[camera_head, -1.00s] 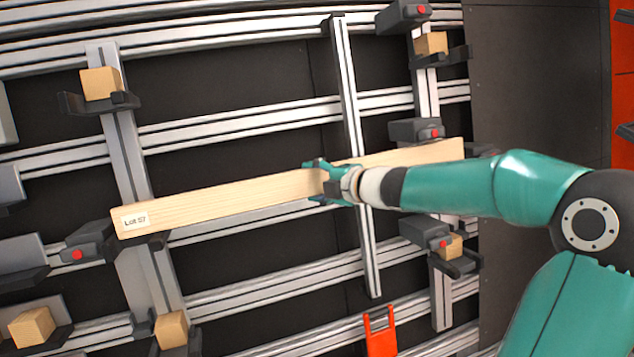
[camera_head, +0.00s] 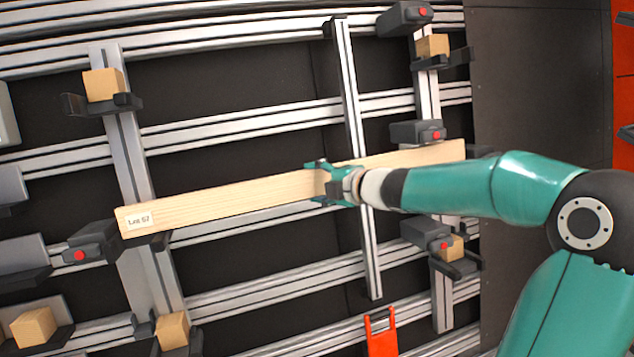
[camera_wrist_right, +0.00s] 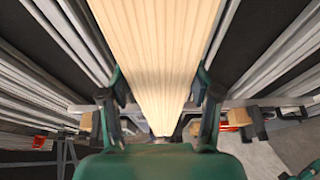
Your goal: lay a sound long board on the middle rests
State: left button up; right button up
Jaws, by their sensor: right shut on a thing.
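A long pale board (camera_head: 240,198) with a label reading "Lot 57" at its left end spans the rack, tilted up to the right in the head view. My right gripper (camera_head: 322,182) is shut on it near its middle. In the right wrist view the board (camera_wrist_right: 160,50) runs between the two fingers of the gripper (camera_wrist_right: 160,108). The board's left end is at the left middle rest (camera_head: 152,242) and its right end is near the right middle rest (camera_head: 480,152); whether it bears on them I cannot tell.
Short wooden blocks sit on other rests, at upper left (camera_head: 103,85), upper right (camera_head: 432,45), lower left (camera_head: 172,330) and lower right (camera_head: 452,247). Dark clamps with red buttons (camera_head: 90,248) flank the rests. A vertical rail (camera_head: 352,90) stands behind the board. An orange fork-shaped part (camera_head: 381,340) is below.

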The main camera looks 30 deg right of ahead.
jog(key=shift+s+f, duration=0.1)
jog(key=shift+f, duration=0.1)
dwell(0.5)
jog(key=o, duration=1.6)
jog(key=shift+o, duration=0.2)
jog(key=shift+f, duration=0.1)
jog(key=shift+s, duration=0.1)
jog(key=v, duration=1.1)
jog(key=shift+s+r, duration=0.25)
jog(key=shift+s, duration=0.1)
